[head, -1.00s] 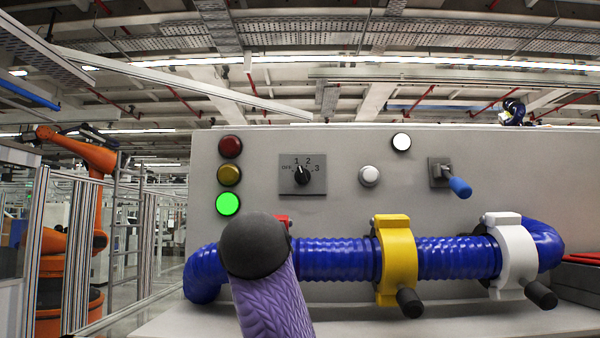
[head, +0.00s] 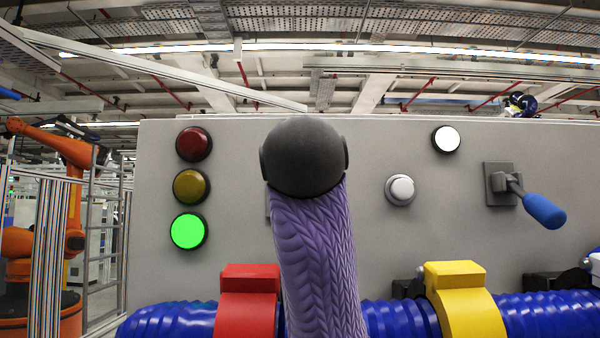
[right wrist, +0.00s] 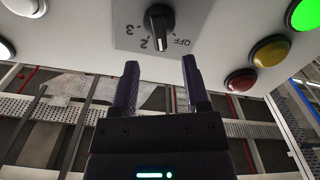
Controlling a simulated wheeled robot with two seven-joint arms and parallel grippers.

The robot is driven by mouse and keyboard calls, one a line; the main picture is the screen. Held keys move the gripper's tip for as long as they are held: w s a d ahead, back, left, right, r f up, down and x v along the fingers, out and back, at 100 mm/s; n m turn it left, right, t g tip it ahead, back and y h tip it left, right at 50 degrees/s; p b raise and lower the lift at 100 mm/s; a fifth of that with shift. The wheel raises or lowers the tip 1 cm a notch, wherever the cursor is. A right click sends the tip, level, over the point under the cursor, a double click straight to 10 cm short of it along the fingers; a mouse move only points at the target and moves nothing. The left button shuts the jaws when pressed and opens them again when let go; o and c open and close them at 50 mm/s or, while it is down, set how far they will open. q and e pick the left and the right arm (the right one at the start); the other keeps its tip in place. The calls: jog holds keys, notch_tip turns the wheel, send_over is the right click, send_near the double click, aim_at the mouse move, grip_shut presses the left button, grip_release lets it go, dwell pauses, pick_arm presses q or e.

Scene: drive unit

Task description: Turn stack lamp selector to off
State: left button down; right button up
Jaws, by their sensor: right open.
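The black selector knob (right wrist: 160,20) sits on a grey plate (right wrist: 125,30) in the right wrist view, which shows the panel upside down. In the head view my purple arm covers the selector and my grippers do not show. The green stack lamp (head: 188,231) is lit; the amber (head: 191,186) and red (head: 194,144) lamps are dark.
A white button (head: 400,190), a white lamp (head: 446,139) and a blue-handled lever (head: 543,211) are on the panel to the right. Below, a blue hose (head: 170,318) runs through red (head: 248,300) and yellow (head: 466,300) clamps.

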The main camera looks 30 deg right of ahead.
pick_arm(q)
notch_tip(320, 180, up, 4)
jog(key=p, duration=0.2)
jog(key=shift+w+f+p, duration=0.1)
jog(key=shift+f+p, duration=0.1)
jog(key=shift+p, duration=0.1)
pick_arm(e)
jog(key=x, duration=0.6)
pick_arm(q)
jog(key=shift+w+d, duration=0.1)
pick_arm(e)
jog(key=shift+w+d+f, duration=0.1)
grip_shut()
